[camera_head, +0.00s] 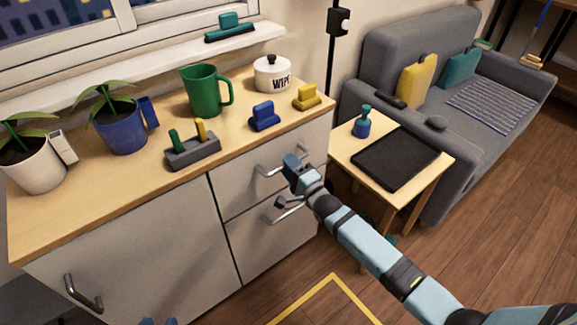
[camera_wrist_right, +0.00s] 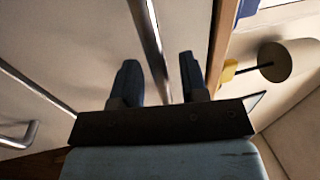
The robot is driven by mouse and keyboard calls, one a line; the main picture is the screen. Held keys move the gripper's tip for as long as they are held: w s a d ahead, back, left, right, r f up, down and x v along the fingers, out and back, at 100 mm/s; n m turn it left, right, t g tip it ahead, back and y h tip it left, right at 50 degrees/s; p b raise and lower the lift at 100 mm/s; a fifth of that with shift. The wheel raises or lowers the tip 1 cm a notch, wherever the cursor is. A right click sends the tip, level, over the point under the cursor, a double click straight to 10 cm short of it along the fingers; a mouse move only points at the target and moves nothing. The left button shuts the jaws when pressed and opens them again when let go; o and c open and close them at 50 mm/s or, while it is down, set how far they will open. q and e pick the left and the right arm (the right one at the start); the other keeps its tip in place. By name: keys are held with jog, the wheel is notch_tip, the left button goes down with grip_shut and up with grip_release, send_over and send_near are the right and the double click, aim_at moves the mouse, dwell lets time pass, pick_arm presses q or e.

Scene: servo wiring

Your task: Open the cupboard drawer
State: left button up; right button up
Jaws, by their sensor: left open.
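The white cupboard has an upper drawer (camera_head: 237,178) at the right, flush with the cupboard front, with a metal bar handle (camera_head: 265,171). A lower drawer (camera_head: 262,240) has its own handle (camera_head: 272,213). My right gripper (camera_head: 292,162) is at the upper handle and partly covers it. In the right wrist view its two fingers (camera_wrist_right: 158,80) are apart, with the upper handle (camera_wrist_right: 148,35) running between them; I cannot tell whether they touch it. The lower handle (camera_wrist_right: 40,90) lies to the left there. Only the tips of my left gripper (camera_head: 158,321) show at the bottom edge, open.
A side table (camera_head: 343,150) with a black tray (camera_head: 395,158) and a grey sofa stand right. The floor before the drawers is clear.

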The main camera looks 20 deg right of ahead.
jog(key=shift+w+a+r, duration=0.1)
jog(key=shift+w+a, duration=0.05)
jog(key=shift+w, duration=0.2)
pick_arm(q)
jog(key=shift+r, duration=0.1)
pick_arm(e)
grip_shut()
jog(key=shift+s, duration=0.1)
